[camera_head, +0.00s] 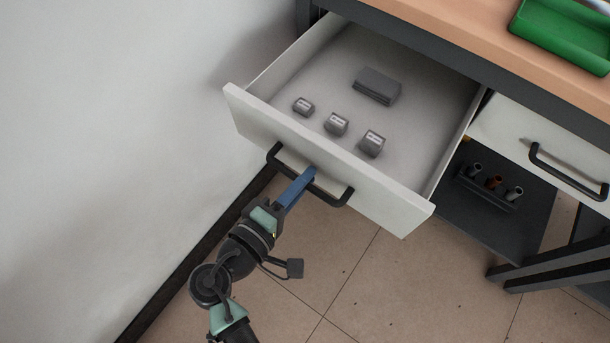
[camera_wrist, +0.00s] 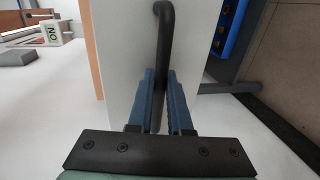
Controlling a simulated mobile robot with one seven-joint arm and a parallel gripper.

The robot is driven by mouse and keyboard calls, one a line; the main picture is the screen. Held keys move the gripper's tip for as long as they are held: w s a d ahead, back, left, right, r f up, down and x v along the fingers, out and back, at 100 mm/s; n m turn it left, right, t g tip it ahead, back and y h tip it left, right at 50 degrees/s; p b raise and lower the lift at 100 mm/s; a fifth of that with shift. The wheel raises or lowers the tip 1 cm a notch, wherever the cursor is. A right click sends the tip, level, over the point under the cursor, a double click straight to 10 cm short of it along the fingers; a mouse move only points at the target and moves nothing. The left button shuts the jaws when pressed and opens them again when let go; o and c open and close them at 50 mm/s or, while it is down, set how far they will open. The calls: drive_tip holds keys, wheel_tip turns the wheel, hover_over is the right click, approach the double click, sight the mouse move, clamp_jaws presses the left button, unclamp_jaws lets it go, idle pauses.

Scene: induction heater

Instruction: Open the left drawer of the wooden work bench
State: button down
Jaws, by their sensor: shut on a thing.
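The left drawer (camera_head: 390,205) of the wooden work bench (camera_head: 470,25) is pulled well out, and its inside shows. Its black bar handle (camera_head: 335,199) runs across the white front. My gripper (camera_head: 310,174) is at the middle of this handle, with its blue fingers shut on it. In the wrist view the fingers of my gripper (camera_wrist: 160,85) lie on both sides of the black handle (camera_wrist: 164,35), against the white drawer front (camera_wrist: 125,55).
In the drawer lie a grey block (camera_head: 377,86) and three small grey blocks (camera_head: 336,124). The right drawer (camera_head: 545,150) is shut. Below it is a dark shelf (camera_head: 525,225) with small cylinders. A white wall (camera_head: 110,130) is close on the left. A green tray (camera_head: 565,40) stands on the bench top.

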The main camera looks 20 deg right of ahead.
drive_tip(key=c, duration=0.8)
unclamp_jaws()
drive_tip(key=shift+c, duration=0.2)
drive_tip(key=p+v, duration=0.2)
drive_tip(key=v, duration=1.1)
